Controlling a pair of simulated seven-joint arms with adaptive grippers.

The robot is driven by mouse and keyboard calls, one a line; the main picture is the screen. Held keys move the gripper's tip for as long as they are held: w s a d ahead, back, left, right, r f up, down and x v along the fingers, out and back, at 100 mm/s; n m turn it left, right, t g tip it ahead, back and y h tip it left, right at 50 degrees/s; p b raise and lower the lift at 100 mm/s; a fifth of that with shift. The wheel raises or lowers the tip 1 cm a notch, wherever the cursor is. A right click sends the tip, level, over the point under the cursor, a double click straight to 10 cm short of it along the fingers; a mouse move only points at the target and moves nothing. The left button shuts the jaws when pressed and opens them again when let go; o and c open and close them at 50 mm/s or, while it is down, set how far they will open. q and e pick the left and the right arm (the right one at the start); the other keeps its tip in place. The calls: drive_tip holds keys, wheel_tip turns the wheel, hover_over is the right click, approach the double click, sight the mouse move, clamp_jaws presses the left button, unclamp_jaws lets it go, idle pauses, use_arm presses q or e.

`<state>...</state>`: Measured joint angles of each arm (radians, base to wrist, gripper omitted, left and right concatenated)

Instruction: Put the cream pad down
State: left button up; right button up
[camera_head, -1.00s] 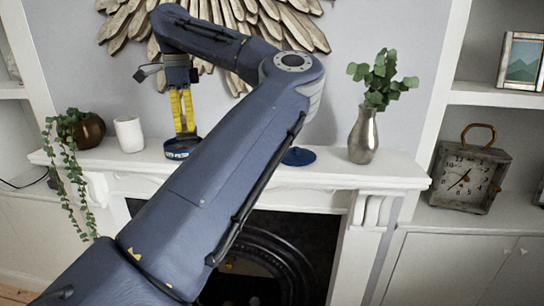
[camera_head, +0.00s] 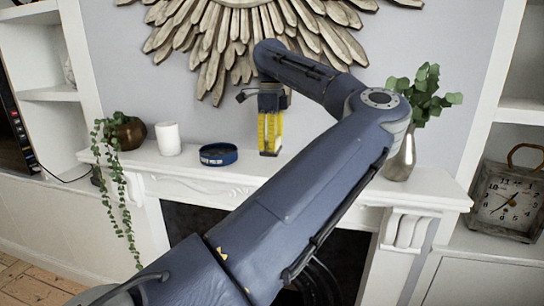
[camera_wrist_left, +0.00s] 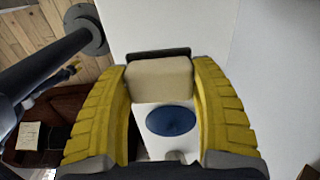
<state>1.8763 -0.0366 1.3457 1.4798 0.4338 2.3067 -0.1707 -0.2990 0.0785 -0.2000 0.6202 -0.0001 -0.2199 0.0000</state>
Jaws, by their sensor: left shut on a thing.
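My left gripper (camera_head: 270,148) is shut on the cream pad (camera_wrist_left: 160,80); its yellow fingers sit on either side of the pad in the left wrist view. In the head view the pad shows as a small pale block (camera_head: 269,153) at the fingertips, above or near the mantel shelf (camera_head: 150,160). I cannot tell whether it touches the shelf. A round blue tin (camera_head: 218,154) stands to the left of the gripper.
A white cup (camera_head: 168,139) and a trailing plant in a brown pot (camera_head: 130,132) stand at the shelf's left. A metal vase with leaves (camera_head: 402,158) stands at the right. A sunburst ornament (camera_head: 230,40) hangs behind the arm. A clock (camera_head: 508,200) is at far right.

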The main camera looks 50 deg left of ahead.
sight(271, 155)
use_arm(q)
drive_tip(key=shift+f, duration=2.1)
drive_tip(key=shift+f, duration=0.15)
drive_tip(key=o, duration=1.2)
drive_tip(key=shift+o, duration=0.2)
drive_tip(key=shift+r, duration=0.55)
wheel_tip(271, 155, up, 11)
drive_tip(key=shift+r, duration=0.1)
